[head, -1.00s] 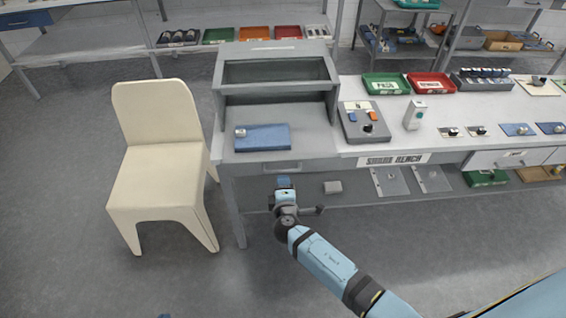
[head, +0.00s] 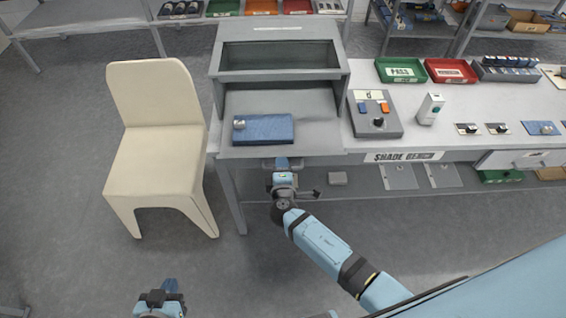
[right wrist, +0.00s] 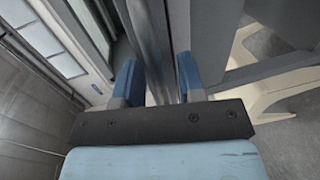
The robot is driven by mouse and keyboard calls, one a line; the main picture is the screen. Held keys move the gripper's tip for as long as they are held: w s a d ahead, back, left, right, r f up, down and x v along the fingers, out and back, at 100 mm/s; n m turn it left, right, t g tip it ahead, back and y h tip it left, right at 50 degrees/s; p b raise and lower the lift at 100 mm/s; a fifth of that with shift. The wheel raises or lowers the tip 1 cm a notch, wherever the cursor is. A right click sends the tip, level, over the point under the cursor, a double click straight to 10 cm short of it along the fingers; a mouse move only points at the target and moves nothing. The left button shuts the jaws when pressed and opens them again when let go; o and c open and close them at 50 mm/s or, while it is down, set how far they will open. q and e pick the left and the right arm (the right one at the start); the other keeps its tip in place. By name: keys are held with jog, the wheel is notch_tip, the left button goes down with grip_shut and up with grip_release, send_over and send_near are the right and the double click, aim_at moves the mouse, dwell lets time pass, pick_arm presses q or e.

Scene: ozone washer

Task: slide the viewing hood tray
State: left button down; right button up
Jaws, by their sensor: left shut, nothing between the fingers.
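The grey viewing hood (head: 281,62) stands on the bench's left end. Its flat grey tray (head: 312,135) extends from under the hood toward the front edge. A blue block (head: 270,128) with a round metal knob (head: 239,124) lies on it. My right gripper (head: 283,164) is at the tray's front edge and covers the middle of the front face. In the right wrist view its two blue fingers (right wrist: 158,80) are apart, with a grey bar behind or between them; contact cannot be told. My left gripper (head: 170,288) is shut and empty, low over the floor at the bottom.
A cream chair (head: 160,150) stands close to the bench's left side. A control box (head: 375,117) and a small white device (head: 430,108) are right of the hood. Green (head: 401,70) and red (head: 450,71) bins stand behind them. The floor before the bench is clear.

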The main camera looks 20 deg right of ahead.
aim_at(281, 143)
grip_shut()
jog(key=b+x, duration=0.1)
jog(key=x, duration=0.2)
jog(key=r+b+x, duration=0.1)
jog(key=x, duration=0.2)
jog(key=b+x, duration=0.2)
jog(key=x, duration=0.1)
jog(key=shift+w+r, duration=0.1)
jog(key=shift+r, duration=0.2)
jog(key=shift+w+d+r, duration=0.15)
jog(key=shift+w, duration=0.2)
grip_release()
jog(key=shift+s, duration=0.1)
